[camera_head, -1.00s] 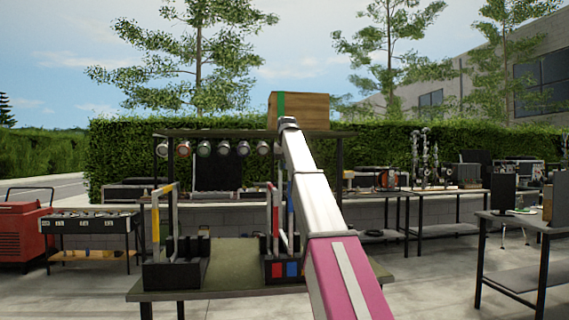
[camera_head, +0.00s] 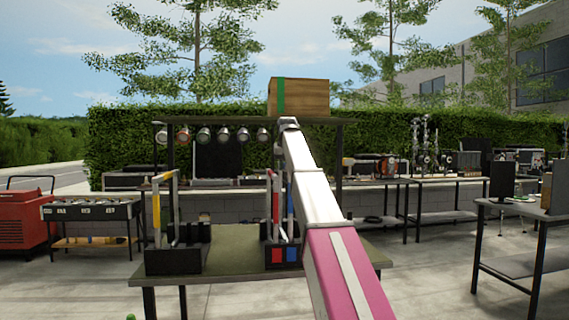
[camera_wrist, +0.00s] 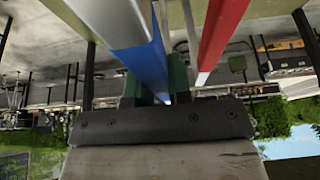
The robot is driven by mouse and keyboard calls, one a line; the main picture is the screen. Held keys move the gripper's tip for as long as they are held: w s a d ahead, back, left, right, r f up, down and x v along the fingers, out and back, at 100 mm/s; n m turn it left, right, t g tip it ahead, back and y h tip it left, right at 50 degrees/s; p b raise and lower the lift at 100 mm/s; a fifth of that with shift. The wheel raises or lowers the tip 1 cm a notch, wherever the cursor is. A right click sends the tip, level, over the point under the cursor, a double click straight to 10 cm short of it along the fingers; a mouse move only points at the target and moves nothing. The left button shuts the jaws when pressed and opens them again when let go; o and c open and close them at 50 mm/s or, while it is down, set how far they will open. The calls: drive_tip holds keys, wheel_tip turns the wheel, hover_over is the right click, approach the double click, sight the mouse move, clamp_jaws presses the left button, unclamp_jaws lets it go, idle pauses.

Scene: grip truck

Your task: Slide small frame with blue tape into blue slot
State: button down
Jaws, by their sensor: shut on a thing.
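In the wrist view, my gripper (camera_wrist: 157,88) has its green fingers on either side of a frame bar with blue tape (camera_wrist: 143,62). It is shut on this small frame. In the head view, a strip of the blue tape (camera_head: 290,202) shows just left of my arm, above the black slot rack (camera_head: 268,258). The rack's front has a red square (camera_head: 277,256) and a blue square (camera_head: 291,254). My arm hides the gripper and the rack's right side there. I cannot tell whether the frame's lower end is inside the blue slot.
A red-taped frame (camera_head: 276,208) stands in the rack, left of the blue tape; a red bar (camera_wrist: 222,30) also shows close by in the wrist view. A second black rack (camera_head: 172,262) with a yellow-taped frame (camera_head: 156,213) stands at left. The green tabletop (camera_head: 230,262) between the racks is clear.

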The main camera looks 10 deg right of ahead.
drive_tip(key=shift+f, duration=1.7)
drive_tip(key=c, duration=1)
unclamp_jaws()
drive_tip(key=shift+o, duration=0.2)
